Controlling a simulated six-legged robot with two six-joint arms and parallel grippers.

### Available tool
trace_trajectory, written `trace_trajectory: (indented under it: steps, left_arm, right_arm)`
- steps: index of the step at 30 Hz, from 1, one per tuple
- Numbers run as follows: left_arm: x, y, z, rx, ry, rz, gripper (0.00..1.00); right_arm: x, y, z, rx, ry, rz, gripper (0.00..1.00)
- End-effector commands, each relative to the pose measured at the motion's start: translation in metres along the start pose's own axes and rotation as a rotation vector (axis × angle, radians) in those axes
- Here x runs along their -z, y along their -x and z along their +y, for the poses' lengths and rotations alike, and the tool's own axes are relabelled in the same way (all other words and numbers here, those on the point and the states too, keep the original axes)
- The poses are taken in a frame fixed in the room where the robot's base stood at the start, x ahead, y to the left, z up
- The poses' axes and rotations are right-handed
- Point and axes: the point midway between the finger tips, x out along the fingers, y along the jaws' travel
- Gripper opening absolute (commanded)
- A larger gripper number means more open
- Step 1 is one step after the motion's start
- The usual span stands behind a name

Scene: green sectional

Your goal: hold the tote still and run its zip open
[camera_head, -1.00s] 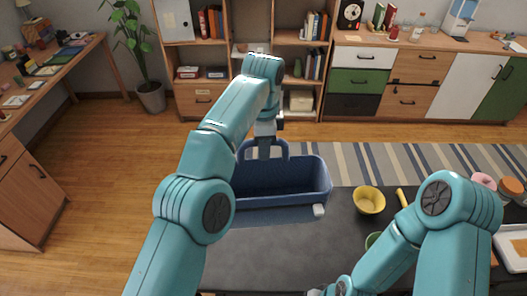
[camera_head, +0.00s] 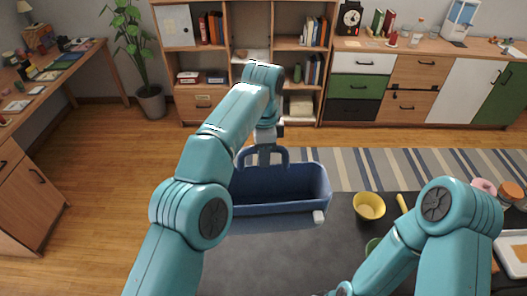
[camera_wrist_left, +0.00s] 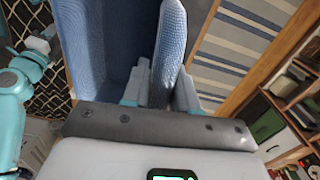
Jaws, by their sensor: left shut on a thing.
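The blue tote (camera_head: 281,209) stands on the dark table, its top gaping and its empty-looking inside visible. An arched blue handle rises from its far side. My left gripper (camera_head: 265,152) is shut on this handle, reaching it from above. In the left wrist view the handle (camera_wrist_left: 169,48) passes between the two fingers (camera_wrist_left: 160,92), with the tote's inner wall (camera_wrist_left: 112,40) to the left. A small white tab (camera_head: 319,217), probably the zip pull, sits at the tote's front right corner. My right arm comes in at the lower right; its gripper lies below the picture's edge.
A yellow bowl (camera_head: 369,206) stands right of the tote, and a green bowl (camera_head: 373,246) is partly hidden by my right arm. A yellow stick-like thing (camera_head: 402,203) and a white tray (camera_head: 514,254) lie farther right. The dark table (camera_head: 285,262) is clear in front of the tote.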

Motion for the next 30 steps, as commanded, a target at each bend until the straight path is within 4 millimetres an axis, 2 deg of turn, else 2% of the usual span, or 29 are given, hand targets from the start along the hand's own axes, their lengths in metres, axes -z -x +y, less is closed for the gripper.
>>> trace_trajectory:
  steps: [30]
  left_arm:
    - [0.000, -0.031, 0.000, 0.001, 0.001, 0.001, 0.00]
  right_arm:
    - [0.001, -0.024, 0.009, 0.000, 0.000, 0.000, 0.43]
